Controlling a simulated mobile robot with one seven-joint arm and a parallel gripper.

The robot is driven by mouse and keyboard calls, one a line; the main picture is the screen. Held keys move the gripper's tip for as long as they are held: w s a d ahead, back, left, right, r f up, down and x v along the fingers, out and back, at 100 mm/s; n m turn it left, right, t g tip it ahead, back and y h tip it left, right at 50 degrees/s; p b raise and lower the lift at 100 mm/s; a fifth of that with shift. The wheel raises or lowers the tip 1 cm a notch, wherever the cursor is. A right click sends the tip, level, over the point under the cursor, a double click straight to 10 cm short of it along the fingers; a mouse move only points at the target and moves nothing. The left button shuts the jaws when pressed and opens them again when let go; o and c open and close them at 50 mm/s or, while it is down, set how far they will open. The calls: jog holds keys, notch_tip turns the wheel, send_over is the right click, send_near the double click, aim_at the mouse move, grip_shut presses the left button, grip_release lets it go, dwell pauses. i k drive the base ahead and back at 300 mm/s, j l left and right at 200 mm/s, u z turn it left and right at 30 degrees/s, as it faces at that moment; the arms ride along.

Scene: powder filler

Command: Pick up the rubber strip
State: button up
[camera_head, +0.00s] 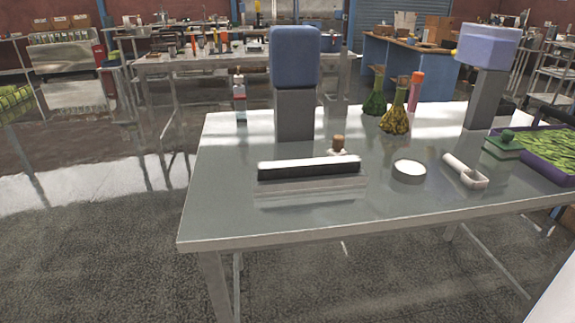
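A long dark strip with a pale top face, which looks like the rubber strip (309,169), lies across the front left part of the grey metal table (330,211). It runs roughly left to right and is reflected in the glossy top. My gripper is not in view, and no part of my arm shows near the strip.
A round white dish (409,170), a white scoop (465,171) and a purple tray (545,165) are to the right. The table's front left corner is clear.

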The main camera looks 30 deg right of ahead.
aim_at(282, 169)
jog(key=l+u, duration=0.3)
jog(key=l, duration=0.75)
jog(key=k+l, duration=0.1)
jog(key=l, duration=0.5)
